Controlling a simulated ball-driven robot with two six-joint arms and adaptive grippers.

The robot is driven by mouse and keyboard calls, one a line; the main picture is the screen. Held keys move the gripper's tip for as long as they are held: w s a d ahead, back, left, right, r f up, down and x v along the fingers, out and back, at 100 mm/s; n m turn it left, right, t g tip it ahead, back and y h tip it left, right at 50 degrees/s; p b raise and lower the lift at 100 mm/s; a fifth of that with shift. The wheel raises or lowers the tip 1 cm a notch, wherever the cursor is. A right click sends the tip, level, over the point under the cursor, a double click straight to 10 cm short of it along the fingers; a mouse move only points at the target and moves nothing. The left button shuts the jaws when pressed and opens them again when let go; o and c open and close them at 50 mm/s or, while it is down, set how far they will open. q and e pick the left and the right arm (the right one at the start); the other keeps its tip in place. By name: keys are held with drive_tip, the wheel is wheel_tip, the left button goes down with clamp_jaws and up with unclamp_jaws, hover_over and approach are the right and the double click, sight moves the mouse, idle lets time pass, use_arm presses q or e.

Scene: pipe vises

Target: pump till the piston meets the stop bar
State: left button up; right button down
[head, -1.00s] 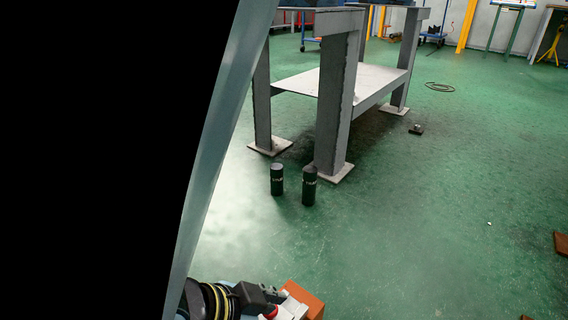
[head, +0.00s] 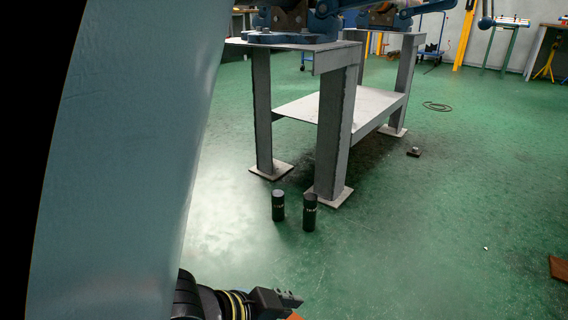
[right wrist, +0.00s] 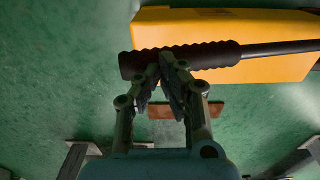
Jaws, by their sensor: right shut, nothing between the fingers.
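In the right wrist view, a dark bar with a ribbed grip (right wrist: 200,58) runs across the upper part and out at the right edge. My right gripper (right wrist: 170,62) is shut and empty, its fingertips together against or just in front of the grip; I cannot tell whether they touch. A yellow-orange body (right wrist: 250,25) lies behind the bar. The piston and stop bar cannot be made out. In the head view, my left gripper (head: 288,299) is at the bottom edge, beside a black wrist with yellow bands; its opening is unclear.
A grey steel bench (head: 335,135) stands ahead with blue vises (head: 290,25) on top. Two black cylinders (head: 278,206) stand on the green floor before it. A small dark block (head: 414,152) lies right of the bench. Floor at the right is mostly clear.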

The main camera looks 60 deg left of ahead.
drive_tip(key=shift+f, duration=0.15)
use_arm(q)
wheel_tip(320, 180, up, 6)
drive_tip(key=s+g+p, duration=0.3)
drive_tip(key=g+p, duration=0.2)
use_arm(e)
drive_tip(key=r, duration=0.3)
drive_tip(key=a+r, duration=0.1)
drive_tip(key=r, duration=0.2)
drive_tip(key=shift+s+a, duration=0.15)
use_arm(q)
drive_tip(key=shift+g+y, duration=0.3)
drive_tip(key=shift+g, duration=0.5)
drive_tip(key=f, duration=0.1)
drive_tip(key=s+a+f+p, duration=0.1)
drive_tip(key=s+f+p, duration=0.1)
drive_tip(key=shift+a+f, duration=0.25)
drive_tip(key=shift+f, duration=0.1)
use_arm(e)
drive_tip(key=shift+s+a+r, duration=0.2)
drive_tip(key=shift+r, duration=0.2)
drive_tip(key=shift+s+a+r, duration=0.15)
drive_tip(key=shift+r, duration=0.2)
use_arm(q)
drive_tip(key=shift+f, duration=0.1)
use_arm(e)
drive_tip(key=shift+f, duration=0.1)
